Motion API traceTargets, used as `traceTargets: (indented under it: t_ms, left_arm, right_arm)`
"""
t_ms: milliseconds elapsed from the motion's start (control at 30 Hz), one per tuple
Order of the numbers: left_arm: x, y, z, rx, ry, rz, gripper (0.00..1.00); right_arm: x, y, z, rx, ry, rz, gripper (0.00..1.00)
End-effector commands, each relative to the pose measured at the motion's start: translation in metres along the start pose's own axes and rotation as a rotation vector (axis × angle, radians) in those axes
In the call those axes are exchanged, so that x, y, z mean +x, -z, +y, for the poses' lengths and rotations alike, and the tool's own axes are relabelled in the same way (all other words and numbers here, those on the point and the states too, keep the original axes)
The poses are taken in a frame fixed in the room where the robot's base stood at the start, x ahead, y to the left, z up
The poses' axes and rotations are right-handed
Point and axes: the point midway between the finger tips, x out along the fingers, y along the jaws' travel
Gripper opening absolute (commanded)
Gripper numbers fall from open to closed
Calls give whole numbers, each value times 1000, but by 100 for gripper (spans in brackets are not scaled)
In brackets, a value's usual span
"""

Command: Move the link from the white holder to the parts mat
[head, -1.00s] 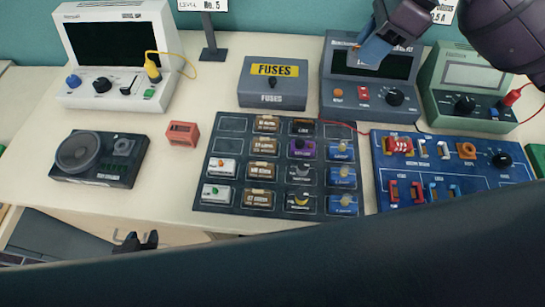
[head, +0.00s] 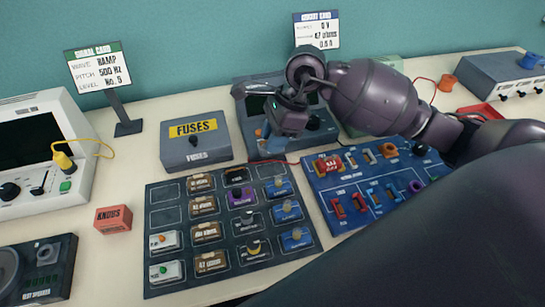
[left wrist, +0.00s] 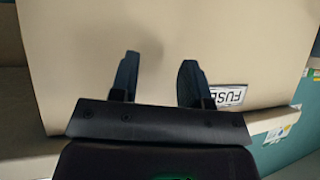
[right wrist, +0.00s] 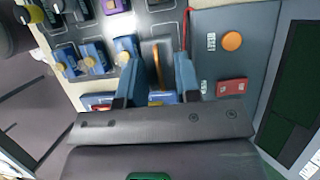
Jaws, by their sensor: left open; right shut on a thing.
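The dark parts mat (head: 166,194) lies in the middle of the table in the head view, with several modules in its cells and some empty cells at its upper left. My right gripper (head: 268,146) is low near the mat's far right corner. A white holder (head: 350,161) seems to stand on the blue board. My left gripper (left wrist: 160,80) is open and empty in the left wrist view.
The fuse box (head: 195,140) stands behind the mat. A screened instrument (right wrist: 236,55) with an orange button is right beside my right gripper. The blue board (head: 330,210) lies right of the mat. A red knobs box (head: 114,219) is left of it.

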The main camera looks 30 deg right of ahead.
Motion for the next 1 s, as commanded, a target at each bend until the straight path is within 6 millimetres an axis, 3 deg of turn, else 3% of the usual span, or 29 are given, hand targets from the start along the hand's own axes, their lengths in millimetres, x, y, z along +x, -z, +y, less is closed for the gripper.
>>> traceTargets:
  t_ms: [100,367,633,1000]
  left_arm:
    - [2,0,0,1,-1,1,43]
    - [3,1,0,2,-1,4,43]
    - [4,-1,0,3,-2,2,43]
    - [4,-1,0,3,-1,2,43]
  right_arm:
    - [16,7,0,1,-2,0,0]
    - [30,13,-1,0,-1,1,0]
    - [61,26,-3,2,-2,0,0]
    - [66,28,-3,-1,0,1,0]
